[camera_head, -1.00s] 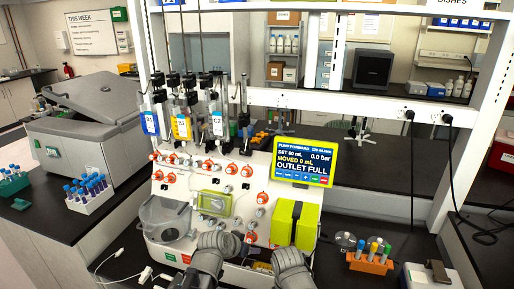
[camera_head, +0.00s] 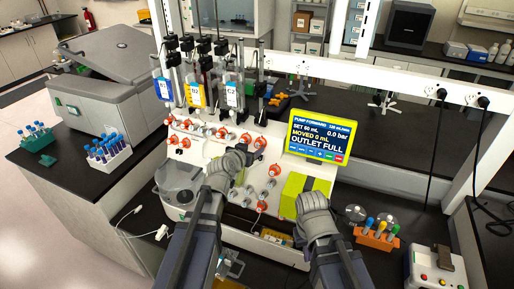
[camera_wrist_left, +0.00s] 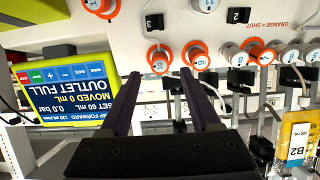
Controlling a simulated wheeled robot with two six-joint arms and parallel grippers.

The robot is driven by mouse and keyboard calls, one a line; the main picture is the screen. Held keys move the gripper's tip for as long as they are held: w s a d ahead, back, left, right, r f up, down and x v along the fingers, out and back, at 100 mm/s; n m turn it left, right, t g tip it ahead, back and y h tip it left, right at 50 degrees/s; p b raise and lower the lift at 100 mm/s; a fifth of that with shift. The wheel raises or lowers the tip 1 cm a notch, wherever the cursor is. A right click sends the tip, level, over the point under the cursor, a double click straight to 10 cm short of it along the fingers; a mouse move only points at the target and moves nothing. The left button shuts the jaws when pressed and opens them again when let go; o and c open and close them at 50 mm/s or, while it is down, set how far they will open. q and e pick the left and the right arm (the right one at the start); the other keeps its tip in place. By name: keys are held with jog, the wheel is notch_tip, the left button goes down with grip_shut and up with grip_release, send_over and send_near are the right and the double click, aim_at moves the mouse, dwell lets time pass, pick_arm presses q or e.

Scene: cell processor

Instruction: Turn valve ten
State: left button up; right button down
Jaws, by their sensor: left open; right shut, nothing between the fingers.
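The white cell processor panel (camera_head: 205,145) carries several small valves with orange rings, such as one (camera_head: 186,143) at its left. I cannot read which is ten in the head view. My left gripper (camera_head: 240,152) is raised in front of the panel's upper middle, close to the orange valves (camera_head: 260,142). In the left wrist view the open fingers (camera_wrist_left: 161,76) point at a row of orange-ringed valves (camera_wrist_left: 200,56); nothing is between them and their numbers are hard to read. My right gripper (camera_head: 315,203) is shut and empty before the yellow-green block (camera_head: 292,190).
The pump screen (camera_head: 318,137) reads "OUTLET FULL" and "MOVED 0 mL"; it also shows in the left wrist view (camera_wrist_left: 62,90). Hanging bags (camera_head: 196,93) are above the panel. A tube rack (camera_head: 376,240) and a button box (camera_head: 435,268) stand at right, a centrifuge (camera_head: 115,90) at left.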

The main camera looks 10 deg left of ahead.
aim_at(257, 145)
pick_arm(q)
jog(key=b+x, duration=0.1)
jog(key=x, duration=0.4)
jog(key=shift+s, duration=0.1)
grip_shut()
dwell(0.3)
